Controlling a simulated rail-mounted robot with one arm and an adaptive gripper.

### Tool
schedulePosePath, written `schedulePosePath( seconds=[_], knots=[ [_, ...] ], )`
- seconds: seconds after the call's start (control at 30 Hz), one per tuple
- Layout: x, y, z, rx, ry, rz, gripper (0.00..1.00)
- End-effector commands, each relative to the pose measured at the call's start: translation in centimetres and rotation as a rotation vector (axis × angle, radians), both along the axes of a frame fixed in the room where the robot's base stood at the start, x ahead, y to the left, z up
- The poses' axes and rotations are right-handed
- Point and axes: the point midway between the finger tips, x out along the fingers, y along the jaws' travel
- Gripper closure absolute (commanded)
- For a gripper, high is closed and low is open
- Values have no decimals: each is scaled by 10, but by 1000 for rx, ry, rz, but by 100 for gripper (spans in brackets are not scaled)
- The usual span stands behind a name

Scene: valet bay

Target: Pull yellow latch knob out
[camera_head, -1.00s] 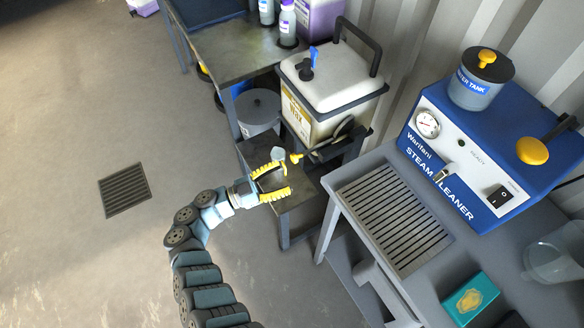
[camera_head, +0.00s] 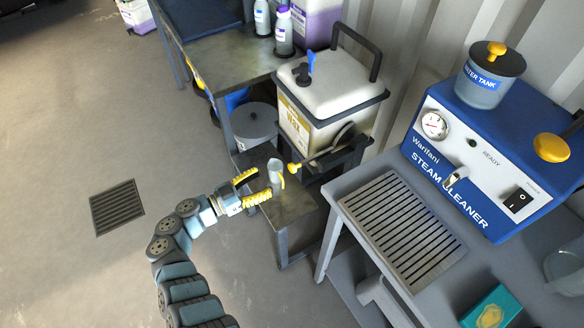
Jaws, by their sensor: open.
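The yellow latch knob (camera_head: 294,169) sits at the left end of a dark bar on the lower front of the wax container (camera_head: 331,98). My gripper (camera_head: 264,183) is open and empty, with its yellow-padded fingers facing right. It is to the left of the knob in the picture and slightly below it, apart from it. A small grey, cup-like piece (camera_head: 275,168) shows between the fingertips and the knob, with a small yellow part at its right side. I cannot tell whether a finger touches it.
A low metal stand (camera_head: 290,212) is beneath the gripper. The blue steam cleaner (camera_head: 480,165) stands on a grey bench with a slatted grate (camera_head: 402,228) at right. A grey bucket (camera_head: 254,122) and a bottle table are behind.

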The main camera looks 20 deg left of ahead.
Motion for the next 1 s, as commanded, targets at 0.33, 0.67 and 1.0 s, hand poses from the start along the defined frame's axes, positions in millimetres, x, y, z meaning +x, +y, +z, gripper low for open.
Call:
schedulePosePath(
  seconds=[0.33, 0.67, 1.0],
  knots=[
    [50, -36, -2, -1, -3, -2, 39],
    [81, -59, -1, 0, -2, -2, 39],
    [85, -62, 0, -1, -1, -1, 39]
  ],
)
